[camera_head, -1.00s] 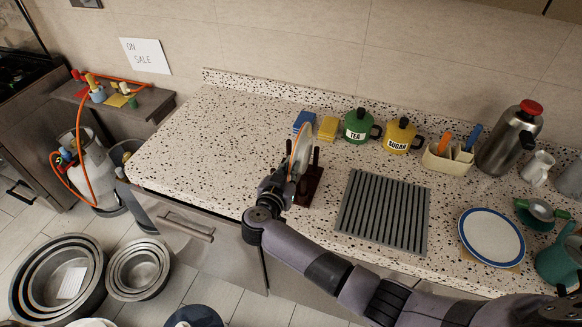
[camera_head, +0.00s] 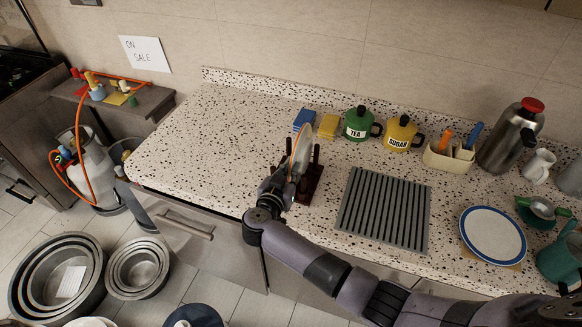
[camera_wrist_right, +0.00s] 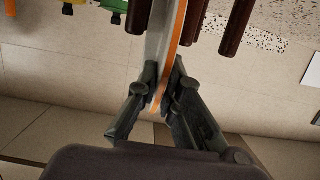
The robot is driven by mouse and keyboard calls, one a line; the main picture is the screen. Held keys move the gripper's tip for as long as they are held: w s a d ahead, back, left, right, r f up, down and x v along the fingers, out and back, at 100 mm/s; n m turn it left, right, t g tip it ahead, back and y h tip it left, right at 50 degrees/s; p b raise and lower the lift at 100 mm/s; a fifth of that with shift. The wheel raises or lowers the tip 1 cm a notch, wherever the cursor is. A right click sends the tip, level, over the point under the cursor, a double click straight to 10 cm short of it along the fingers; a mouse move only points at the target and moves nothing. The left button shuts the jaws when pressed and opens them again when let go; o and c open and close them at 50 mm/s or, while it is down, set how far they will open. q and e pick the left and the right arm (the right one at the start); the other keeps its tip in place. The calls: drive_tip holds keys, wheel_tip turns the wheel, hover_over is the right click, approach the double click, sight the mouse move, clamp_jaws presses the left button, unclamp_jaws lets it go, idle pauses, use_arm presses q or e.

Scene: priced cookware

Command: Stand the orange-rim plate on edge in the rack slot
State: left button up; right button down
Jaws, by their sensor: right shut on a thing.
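The orange-rim plate (camera_head: 301,150) stands on edge at the dark red-brown wooden rack (camera_head: 314,182) on the speckled counter. My right gripper (camera_head: 279,188) is shut on the near edge of the plate. In the right wrist view the plate (camera_wrist_right: 168,50) is upright between the rack's pegs (camera_wrist_right: 236,26), and the fingertips (camera_wrist_right: 162,88) pinch its rim. The plate's lower edge and the slot bottom are hidden, so I cannot tell whether it rests there. My left gripper is not in view.
A blue sponge (camera_head: 304,121) and a yellow sponge (camera_head: 328,126) lie behind the rack. The green tea pot (camera_head: 357,126) stands behind right. A ribbed grey mat (camera_head: 385,210) and a blue-rim plate (camera_head: 492,236) lie to the right. The counter left is clear.

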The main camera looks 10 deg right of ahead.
drive_tip(key=shift+f, duration=0.35)
idle(0.3)
drive_tip(key=c, duration=1.7)
unclamp_jaws()
drive_tip(key=shift+o, duration=0.5)
drive_tip(key=shift+f, duration=0.1)
drive_tip(key=o, duration=0.6)
drive_tip(key=shift+c, duration=0.2)
drive_tip(key=shift+s+a, duration=0.1)
drive_tip(key=v, duration=1.1)
drive_tip(key=shift+s+a, duration=0.25)
drive_tip(key=shift+s, duration=0.1)
